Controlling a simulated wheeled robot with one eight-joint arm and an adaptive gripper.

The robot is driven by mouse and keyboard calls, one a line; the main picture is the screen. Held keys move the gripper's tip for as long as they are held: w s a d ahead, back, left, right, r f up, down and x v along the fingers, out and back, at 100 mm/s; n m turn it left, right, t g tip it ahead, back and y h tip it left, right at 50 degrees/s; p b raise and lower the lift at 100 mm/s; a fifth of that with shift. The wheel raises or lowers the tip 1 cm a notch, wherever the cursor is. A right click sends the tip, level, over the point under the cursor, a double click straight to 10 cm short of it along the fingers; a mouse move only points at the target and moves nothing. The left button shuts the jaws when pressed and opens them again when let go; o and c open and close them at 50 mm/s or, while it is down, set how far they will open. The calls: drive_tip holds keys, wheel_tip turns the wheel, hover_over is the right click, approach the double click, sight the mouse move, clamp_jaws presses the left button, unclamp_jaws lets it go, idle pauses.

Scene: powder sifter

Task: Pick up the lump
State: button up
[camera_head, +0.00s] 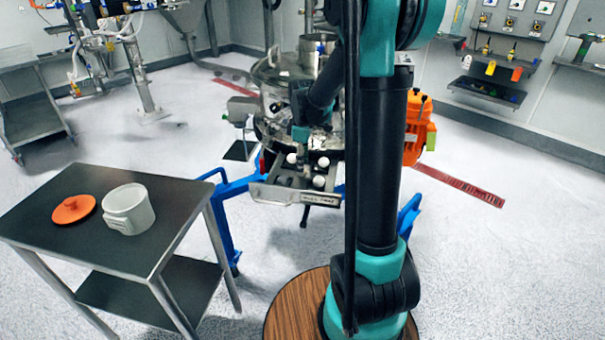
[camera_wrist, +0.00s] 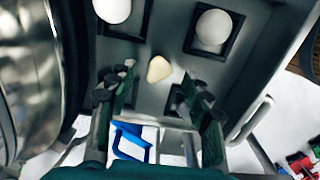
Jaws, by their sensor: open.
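The small off-white lump (camera_wrist: 158,69) lies on the grey floor of a tray (camera_wrist: 165,50) in the wrist view, between dark square recesses. My gripper (camera_wrist: 157,92) is open and empty, with its two dark-padded fingers pointing at the tray and the lump just beyond the gap between their tips. In the head view, my gripper (camera_head: 301,140) hangs over the back part of the pulled-out tray (camera_head: 270,195) on the steel machine. I cannot pick out the lump in the head view.
White balls (camera_wrist: 213,28) sit in recesses near the lump. The tray's raised side wall and a handle (camera_wrist: 250,118) are close to the right finger. The steel sifter (camera_head: 275,75) stands behind the tray. A table (camera_head: 150,195) with a white pot (camera_head: 128,210) and orange lid (camera_head: 74,209) stands left.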

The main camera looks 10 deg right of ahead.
drive_tip(key=shift+f, duration=0.9)
drive_tip(key=c, duration=0.9)
drive_tip(key=shift+r, duration=0.1)
